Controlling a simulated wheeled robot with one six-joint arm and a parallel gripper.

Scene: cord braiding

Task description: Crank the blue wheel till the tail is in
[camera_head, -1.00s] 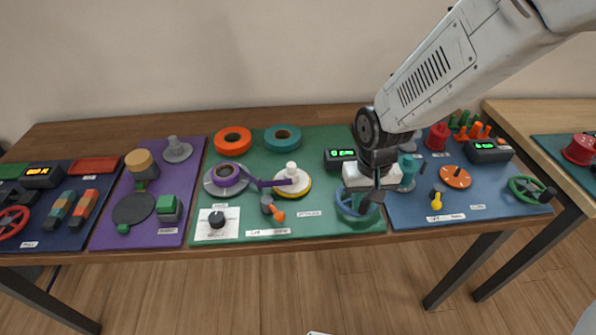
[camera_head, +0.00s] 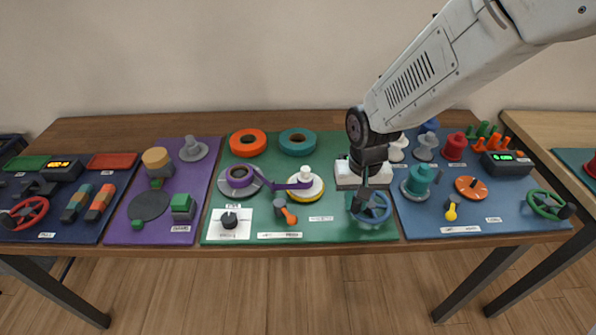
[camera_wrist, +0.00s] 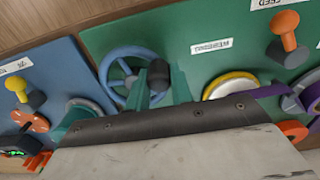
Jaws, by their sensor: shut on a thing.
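The blue wheel (camera_head: 375,211) stands at the front right of the green mat; it also shows in the wrist view (camera_wrist: 112,72). My gripper (camera_head: 360,201) is at the left side of the wheel in the head view, shut on the wheel's dark crank knob (camera_wrist: 159,72). The fingers partly hide the knob. A purple strip (camera_head: 276,185) runs from the purple roll (camera_head: 240,176) on a grey disc across to the white-and-yellow disc (camera_head: 305,188). Its flat right end lies over that disc, beside the white post.
Orange (camera_head: 247,131) and teal (camera_head: 285,140) rings lie at the back of the green mat. An orange-tipped lever (camera_head: 289,215) and a black dial (camera_head: 229,221) stand at its front. The blue mat (camera_head: 408,220) on the right holds a teal spool (camera_head: 419,178) near my gripper.

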